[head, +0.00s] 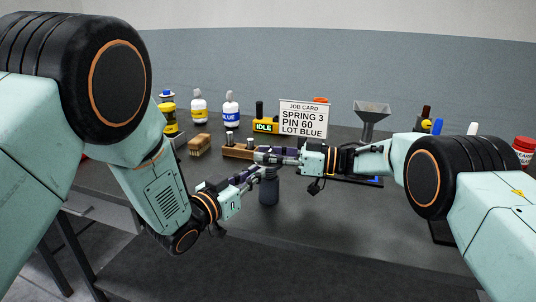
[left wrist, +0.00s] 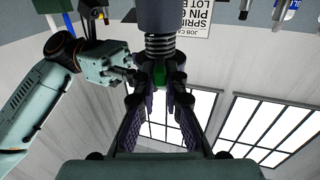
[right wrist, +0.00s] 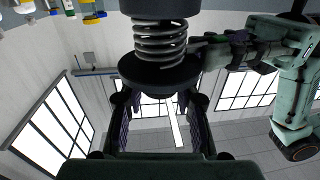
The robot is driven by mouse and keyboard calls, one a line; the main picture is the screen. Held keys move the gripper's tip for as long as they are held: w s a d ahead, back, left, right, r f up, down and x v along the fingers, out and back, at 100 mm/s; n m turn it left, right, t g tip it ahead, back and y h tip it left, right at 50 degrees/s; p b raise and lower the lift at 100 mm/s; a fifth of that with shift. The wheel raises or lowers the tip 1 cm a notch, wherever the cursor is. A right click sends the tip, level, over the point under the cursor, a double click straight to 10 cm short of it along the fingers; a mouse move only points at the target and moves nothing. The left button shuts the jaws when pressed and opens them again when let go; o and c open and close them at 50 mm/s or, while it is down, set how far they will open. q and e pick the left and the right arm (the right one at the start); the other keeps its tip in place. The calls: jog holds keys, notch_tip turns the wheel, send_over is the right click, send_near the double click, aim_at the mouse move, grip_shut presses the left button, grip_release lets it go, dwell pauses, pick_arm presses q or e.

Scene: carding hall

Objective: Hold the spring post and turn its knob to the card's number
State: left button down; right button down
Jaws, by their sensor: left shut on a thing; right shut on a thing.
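The spring post (head: 268,191) stands on the bench as a dark cylinder. Its coil spring (right wrist: 160,42) shows above a black round knob (right wrist: 158,72) in the right wrist view. My left gripper (head: 256,172) is shut on the post just above its dark body, and a green part shows between its fingers in the left wrist view (left wrist: 158,78). My right gripper (head: 264,156) is shut on the knob, right above the left one, and hides the knob in the head view. The job card (head: 303,119) reads SPRING 3, PIN 60, LOT BLUE. No knob number is readable.
Behind my grippers stand a wooden block with pins (head: 237,151), a brush (head: 199,145), an IDLE display (head: 265,127), yellow (head: 199,108) and blue (head: 231,110) labelled bottles and a grey hopper (head: 371,110). The front bench top (head: 340,220) is clear.

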jog(key=shift+w+r, duration=0.1)
jog(key=shift+r, duration=0.1)
jog(key=c, duration=1.4)
grip_release()
jog(key=o, duration=0.4)
jog(key=shift+f, duration=0.1)
jog(key=shift+o, duration=0.2)
jog(key=s+d, duration=0.2)
jog(key=d, duration=0.9)
jog(key=shift+s+d, duration=0.3)
jog(key=shift+d, duration=0.1)
